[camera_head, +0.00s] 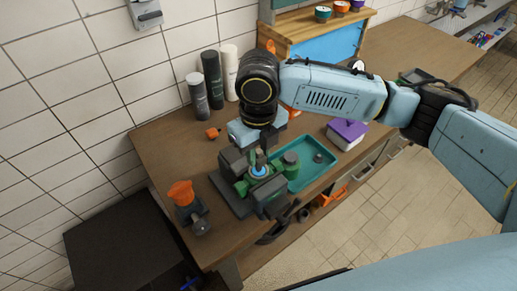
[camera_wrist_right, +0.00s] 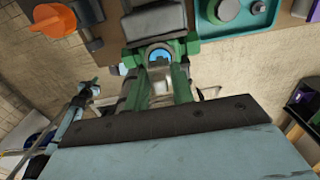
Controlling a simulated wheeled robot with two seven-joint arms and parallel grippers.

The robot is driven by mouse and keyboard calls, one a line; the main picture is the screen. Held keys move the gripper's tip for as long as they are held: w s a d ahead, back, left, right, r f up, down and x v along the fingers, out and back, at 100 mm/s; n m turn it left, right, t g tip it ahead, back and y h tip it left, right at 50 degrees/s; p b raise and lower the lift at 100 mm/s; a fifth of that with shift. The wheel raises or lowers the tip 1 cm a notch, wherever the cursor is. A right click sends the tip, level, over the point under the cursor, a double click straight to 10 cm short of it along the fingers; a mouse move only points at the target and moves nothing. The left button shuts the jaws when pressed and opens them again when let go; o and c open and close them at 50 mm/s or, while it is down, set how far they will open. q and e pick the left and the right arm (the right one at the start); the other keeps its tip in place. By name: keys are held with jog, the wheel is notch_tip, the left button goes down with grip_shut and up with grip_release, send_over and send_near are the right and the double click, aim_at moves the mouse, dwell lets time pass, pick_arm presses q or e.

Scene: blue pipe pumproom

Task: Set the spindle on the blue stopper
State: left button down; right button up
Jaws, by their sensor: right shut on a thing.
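The blue stopper (camera_head: 259,171) sits in a green body (camera_head: 242,187) clamped in a dark vise (camera_head: 232,198) on the bench. In the right wrist view the stopper (camera_wrist_right: 159,56) shows just beyond my fingertips. My right gripper (camera_head: 257,158) points down over the stopper. In the wrist view the gripper (camera_wrist_right: 161,82) is shut on a small pale grey piece (camera_wrist_right: 160,88), which seems to be the spindle; it is mostly hidden by the fingers. I cannot tell whether it touches the stopper. My left gripper is not in view.
A teal tray (camera_head: 302,181) with a dark green round part (camera_head: 290,160) lies right of the vise. Tall canisters (camera_head: 212,80) line the wall. A purple-topped box (camera_head: 347,132) is farther right.

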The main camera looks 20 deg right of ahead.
jog(key=shift+f+p, duration=0.15)
jog(key=shift+p, duration=0.25)
jog(key=shift+f, duration=0.75)
dwell(0.6)
jog(key=shift+f, duration=0.4)
dwell(0.7)
jog(key=o, duration=0.9)
jog(key=shift+o, duration=0.2)
